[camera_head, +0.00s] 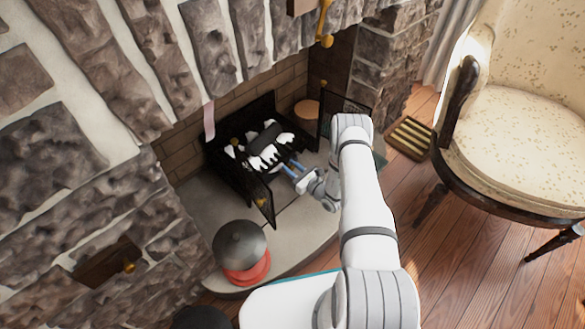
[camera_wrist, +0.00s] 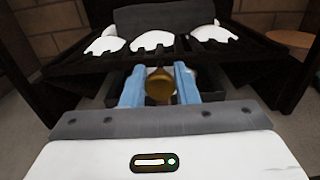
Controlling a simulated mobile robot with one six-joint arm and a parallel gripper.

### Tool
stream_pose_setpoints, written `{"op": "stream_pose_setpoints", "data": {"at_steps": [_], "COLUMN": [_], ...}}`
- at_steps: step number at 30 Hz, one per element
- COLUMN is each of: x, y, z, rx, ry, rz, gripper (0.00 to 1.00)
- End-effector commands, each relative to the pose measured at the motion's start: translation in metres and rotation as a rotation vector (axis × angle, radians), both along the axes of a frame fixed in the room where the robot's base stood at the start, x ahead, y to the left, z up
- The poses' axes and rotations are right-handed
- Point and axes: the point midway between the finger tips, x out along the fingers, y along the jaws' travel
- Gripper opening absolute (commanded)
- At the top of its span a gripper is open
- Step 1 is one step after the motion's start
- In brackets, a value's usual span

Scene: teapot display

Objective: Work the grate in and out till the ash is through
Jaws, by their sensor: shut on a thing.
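The black grate (camera_head: 225,167) stands in the stone fireplace, with white ash (camera_head: 262,158) lying on its bars around a dark block (camera_head: 265,137). In the wrist view the ash (camera_wrist: 153,41) lies in separate heaps and droops between the bars (camera_wrist: 75,66). My gripper (camera_head: 291,170), with blue fingers, is at the front of the grate, low down. In the wrist view my gripper (camera_wrist: 159,85) is shut on a round brass knob (camera_wrist: 160,86) below the bars. What the knob joins to is mostly hidden; a dark tray-like part shows behind it.
Black doors stand open on both sides of the grate, the left one (camera_head: 261,203) and the right one (camera_head: 346,108). A dark dome on a red base (camera_head: 240,250) stands on the hearth at front left. A slatted wooden piece (camera_head: 411,138) and an armchair (camera_head: 520,120) are at right.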

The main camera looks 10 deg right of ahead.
Motion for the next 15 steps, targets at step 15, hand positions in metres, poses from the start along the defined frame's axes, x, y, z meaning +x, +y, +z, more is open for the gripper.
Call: {"op": "stream_pose_setpoints", "data": {"at_steps": [15], "x": [-0.022], "y": [-0.017], "z": [0.000], "rx": [0.000], "ry": [0.005], "rz": [-0.003], "gripper": [0.00]}}
